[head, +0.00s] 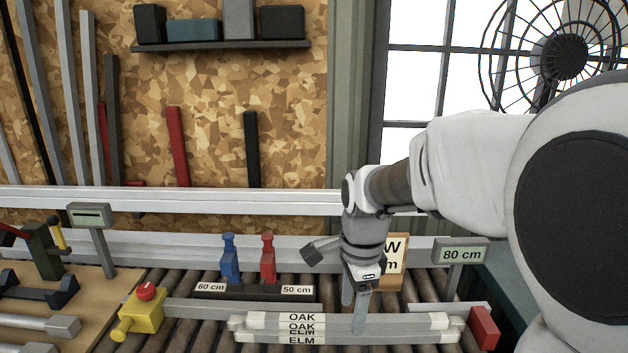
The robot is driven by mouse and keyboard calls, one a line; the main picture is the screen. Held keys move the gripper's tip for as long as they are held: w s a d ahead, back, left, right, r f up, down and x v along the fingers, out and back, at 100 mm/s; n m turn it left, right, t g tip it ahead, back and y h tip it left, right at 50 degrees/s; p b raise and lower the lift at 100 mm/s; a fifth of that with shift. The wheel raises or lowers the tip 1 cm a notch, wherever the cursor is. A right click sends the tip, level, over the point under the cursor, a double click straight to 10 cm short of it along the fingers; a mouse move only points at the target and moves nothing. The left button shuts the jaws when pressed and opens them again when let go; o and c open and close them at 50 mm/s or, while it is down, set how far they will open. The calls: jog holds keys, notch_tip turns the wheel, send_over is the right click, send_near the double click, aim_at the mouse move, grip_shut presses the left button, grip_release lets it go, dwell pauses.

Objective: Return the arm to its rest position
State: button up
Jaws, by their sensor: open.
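My arm reaches in from the right in the head view and bends down at the wrist. My gripper (354,316) points down, its two fingers apart with nothing seen between them. Its fingertips are at the stacked pale bars (390,323), just right of their OAK and ELM labels. One finger overlaps the bars in the picture; I cannot tell whether it touches them. The bars lie across the rollers. The gripper hides part of an orange-edged sign (396,262) behind it.
Blue (230,260) and red (268,260) pieces stand behind the "60 cm" and "50 cm" labels. A yellow box (140,312) with a red button is at left. A red block (484,328) and an "80 cm" sign (461,253) are at right. A rail (200,199) crosses behind.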

jog(key=s+d+r+n+t, duration=0.2)
jog(key=s+d+r+n, duration=0.1)
jog(key=s+n, duration=0.5)
jog(key=s+d+r+n+t+p, duration=0.1)
jog(key=s+d+r+n+t, duration=0.2)
jog(key=s+r+n, duration=0.2)
jog(key=shift+s+d+n, duration=0.35)
jog(key=shift+s+n, duration=1.05)
jog(key=shift+s, duration=0.3)
jog(key=shift+r, duration=0.1)
dwell(0.3)
